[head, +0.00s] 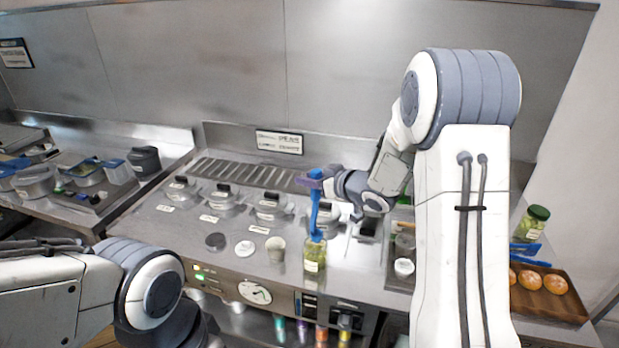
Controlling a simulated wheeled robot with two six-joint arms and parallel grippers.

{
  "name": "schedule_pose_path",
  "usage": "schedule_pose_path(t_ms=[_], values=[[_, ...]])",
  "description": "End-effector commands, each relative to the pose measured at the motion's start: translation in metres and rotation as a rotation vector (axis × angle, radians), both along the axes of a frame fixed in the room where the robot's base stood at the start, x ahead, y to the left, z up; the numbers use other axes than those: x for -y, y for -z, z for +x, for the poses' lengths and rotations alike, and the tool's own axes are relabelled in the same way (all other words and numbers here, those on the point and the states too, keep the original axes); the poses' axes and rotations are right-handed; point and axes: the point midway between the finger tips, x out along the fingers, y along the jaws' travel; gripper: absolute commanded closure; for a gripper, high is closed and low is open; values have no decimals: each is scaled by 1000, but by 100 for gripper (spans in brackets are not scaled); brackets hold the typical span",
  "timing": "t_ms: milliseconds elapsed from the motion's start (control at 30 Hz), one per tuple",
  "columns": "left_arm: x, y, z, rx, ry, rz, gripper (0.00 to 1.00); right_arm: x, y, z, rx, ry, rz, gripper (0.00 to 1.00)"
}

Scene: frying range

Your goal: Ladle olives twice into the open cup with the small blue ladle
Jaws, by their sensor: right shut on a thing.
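My right gripper (322,181) is shut on the top of the small blue ladle (315,208). The ladle hangs nearly upright, with its bowl at the mouth of a clear, labelled jar (314,262) with green contents, probably the olives. I cannot tell how far the bowl is inside. A small pale cup (275,249) stands just left of the jar, beside a white lid-like disc (245,249); its inside is too small to read. My left arm comes in at the lower left, but its gripper's fingers are not visible.
Lidded pots (272,206) stand in a row behind the jar. A dark disc (215,241) lies left on the counter. At right are a green-lidded jar (533,224) and a wooden tray (572,308) with round orange-brown items. My right arm hides part of the counter.

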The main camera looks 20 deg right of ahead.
Motion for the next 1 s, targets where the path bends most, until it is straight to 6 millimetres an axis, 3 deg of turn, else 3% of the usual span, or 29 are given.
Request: schedule_pose_path(t_ms=[200,667,1000], values=[[0,14,0,0,0,0,50,0,18,0,0,-1,0,100],[0,17,0,0,0,0,50,0,23,0,0,-1,0,100],[0,41,0,0,0,0,50,0,53,0,1,0,1,100]])
